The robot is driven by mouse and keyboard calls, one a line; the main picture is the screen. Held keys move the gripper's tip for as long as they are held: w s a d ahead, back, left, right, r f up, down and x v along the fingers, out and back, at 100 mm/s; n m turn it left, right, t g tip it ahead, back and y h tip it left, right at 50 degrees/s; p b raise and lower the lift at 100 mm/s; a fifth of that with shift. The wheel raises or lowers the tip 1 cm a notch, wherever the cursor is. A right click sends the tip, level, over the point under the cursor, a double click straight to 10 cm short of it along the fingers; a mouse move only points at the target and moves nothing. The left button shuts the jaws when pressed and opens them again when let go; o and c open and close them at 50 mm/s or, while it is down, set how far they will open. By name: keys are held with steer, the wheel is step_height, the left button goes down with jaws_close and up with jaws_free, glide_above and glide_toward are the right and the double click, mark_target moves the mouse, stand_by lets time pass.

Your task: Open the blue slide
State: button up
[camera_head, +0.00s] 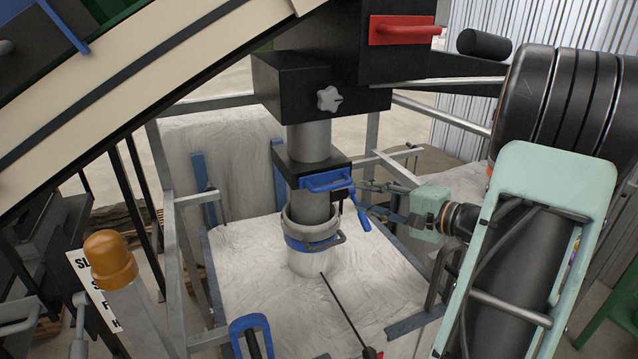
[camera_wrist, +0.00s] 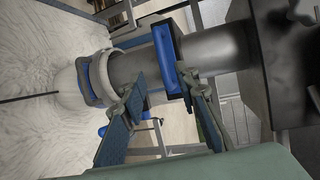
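The blue slide (camera_head: 326,181) has a blue handle on a dark block around the grey vertical spout (camera_head: 309,141). In the wrist view its blue handle (camera_wrist: 166,55) lies just beyond my fingertips, close to the right one. My gripper (camera_head: 364,194) reaches in from the right, beside the slide. Its two fingers are apart and nothing is between them in the wrist view (camera_wrist: 162,84). Whether a fingertip touches the slide I cannot tell. A small blue lever (camera_head: 363,221) hangs just below my fingers.
A white bulk bag (camera_head: 255,262) hangs under the spout, its neck held by a blue clamp band (camera_head: 312,243). A grey metal frame (camera_head: 185,275) surrounds the bag. A red handle (camera_head: 402,29) sits higher on the black housing. An orange beacon (camera_head: 110,258) stands front left.

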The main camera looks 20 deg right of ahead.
mark_target(335, 187)
steer(key=p+x, duration=0.2)
steer(key=x, duration=0.8)
steer(key=shift+w+a, duration=0.1)
steer(key=shift+w, duration=0.3)
jaws_close()
